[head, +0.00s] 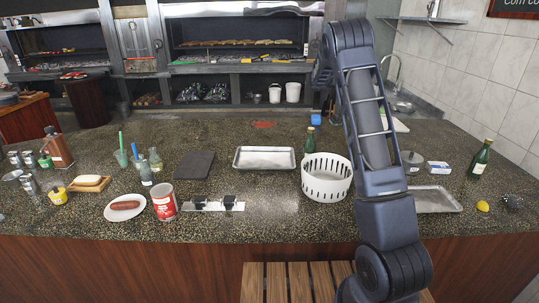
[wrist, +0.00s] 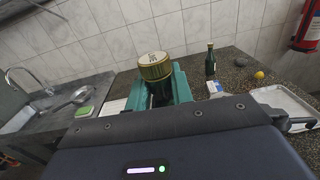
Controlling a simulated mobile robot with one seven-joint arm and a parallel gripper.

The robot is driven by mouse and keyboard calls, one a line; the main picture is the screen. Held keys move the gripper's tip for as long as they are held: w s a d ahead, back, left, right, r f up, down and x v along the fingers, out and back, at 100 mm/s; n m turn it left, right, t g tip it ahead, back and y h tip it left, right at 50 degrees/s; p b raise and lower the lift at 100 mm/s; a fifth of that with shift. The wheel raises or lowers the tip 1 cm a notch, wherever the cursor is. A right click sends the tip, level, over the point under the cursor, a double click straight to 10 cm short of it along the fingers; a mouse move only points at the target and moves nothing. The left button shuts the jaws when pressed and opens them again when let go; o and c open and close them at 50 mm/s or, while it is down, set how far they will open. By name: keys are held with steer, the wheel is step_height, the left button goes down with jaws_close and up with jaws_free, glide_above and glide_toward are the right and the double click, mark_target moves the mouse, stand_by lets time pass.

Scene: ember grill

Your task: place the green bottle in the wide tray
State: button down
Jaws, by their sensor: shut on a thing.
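Another green bottle (head: 482,158) stands at the far right, also in the wrist view (wrist: 211,65). A metal tray (head: 265,166) lies empty left of the basket. A second tray (head: 440,206) lies at right.
The slotted white basket (head: 327,184) stands beside my arm. A red can (head: 164,205), a plate with a sausage (head: 125,206) and a dark board (head: 195,165) are at left. A white-blue box (head: 438,168) and a lemon (head: 482,206) are at right. The counter's front middle is clear.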

steer(key=s+a+n+t+y, duration=0.1)
steer(key=s+a+n+t, duration=0.25)
steer(key=a, duration=1.15)
steer(key=s+a+n+t+y, duration=0.15)
steer(key=s+a+t, duration=0.25)
steer(key=a, duration=1.1)
steer(key=s+a+n+t+y, duration=0.1)
steer(key=s+a+n+t, duration=0.25)
steer(key=a, duration=1.15)
step_height(320, 180, down, 19)
steer(key=shift+a+f+m+t, duration=0.15)
steer(key=shift+f+m+t, duration=0.05)
steer(key=shift+m+t, duration=0.15)
steer(key=shift+s+f, duration=0.1)
steer(key=c, duration=1.2)
jaws_free()
steer(key=shift+c, duration=0.2)
steer(key=v, duration=1.2)
